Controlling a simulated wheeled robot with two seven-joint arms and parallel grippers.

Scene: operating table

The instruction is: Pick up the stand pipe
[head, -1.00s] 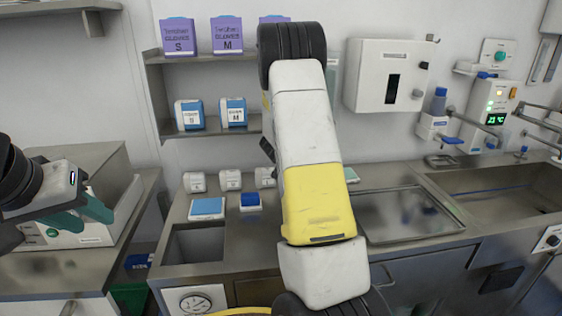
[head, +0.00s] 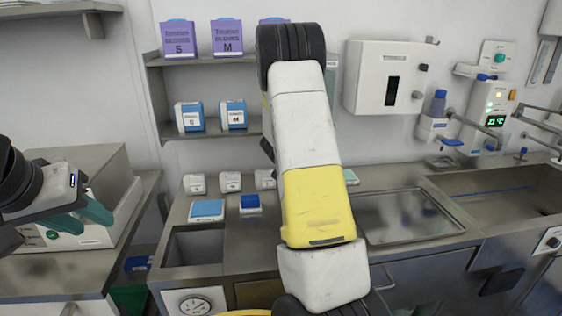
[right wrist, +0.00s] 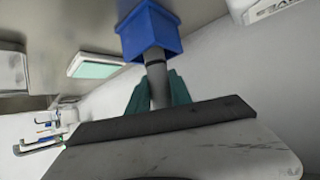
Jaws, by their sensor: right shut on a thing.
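In the right wrist view, a grey pipe (right wrist: 156,78) stands in a blue block (right wrist: 150,31). My right gripper (right wrist: 159,92) has its teal fingers on either side of the pipe and is shut on it. The pipe's far end meets the block. In the head view my right gripper is hidden behind my own arm. A small blue block (head: 250,203) shows on the counter just left of that arm; the pipe cannot be made out there. My left gripper (head: 82,218) is at the left, its teal fingers apart and empty.
A steel counter (head: 240,240) runs under the shelf, with a light blue box (head: 207,209) and several small white boxes at the back. A steel tray (head: 405,215) and a sink (head: 500,188) lie to the right. A white-sided machine (head: 110,232) stands near my left gripper.

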